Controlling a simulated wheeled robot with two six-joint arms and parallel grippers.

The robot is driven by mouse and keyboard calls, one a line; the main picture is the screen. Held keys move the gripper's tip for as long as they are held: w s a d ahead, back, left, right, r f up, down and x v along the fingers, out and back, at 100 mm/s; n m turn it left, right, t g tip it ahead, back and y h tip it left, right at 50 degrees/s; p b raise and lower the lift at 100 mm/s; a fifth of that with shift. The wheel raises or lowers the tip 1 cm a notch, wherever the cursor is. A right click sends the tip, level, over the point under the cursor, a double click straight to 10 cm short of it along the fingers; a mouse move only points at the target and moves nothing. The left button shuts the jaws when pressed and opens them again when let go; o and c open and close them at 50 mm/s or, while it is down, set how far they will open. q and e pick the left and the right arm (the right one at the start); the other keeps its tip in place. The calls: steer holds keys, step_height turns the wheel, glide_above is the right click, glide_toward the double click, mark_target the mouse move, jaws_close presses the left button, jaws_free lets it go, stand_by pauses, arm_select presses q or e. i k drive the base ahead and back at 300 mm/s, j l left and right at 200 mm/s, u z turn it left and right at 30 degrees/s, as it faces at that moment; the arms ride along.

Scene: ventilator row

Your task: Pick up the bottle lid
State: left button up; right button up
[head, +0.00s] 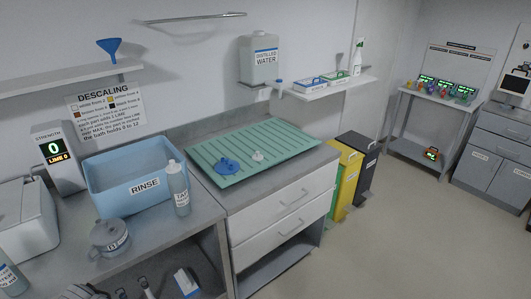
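No part is plainly marked as the bottle lid. A blue round piece with raised knobs (227,165) lies on the green ribbed mat (290,132). A small white piece (258,156) lies on the mat to its right. Either could be a lid; I cannot tell at this size. A labelled grey bottle (181,190) stands upright in front of the rinse tub, with a pale top. A grey lidded pot (109,237) with a handle stands on the near counter.
The blue rinse tub (129,183) stands left of the mat. A distilled water jug (260,60) stands on a wall shelf above. Yellow (347,178) and black (360,155) bins stand right of the drawer unit. The floor at right is clear.

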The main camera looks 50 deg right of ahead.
mark_target(257, 157)
steer(key=l, duration=0.85)
steer(key=k+l, duration=0.15)
steer(key=l, duration=1.6)
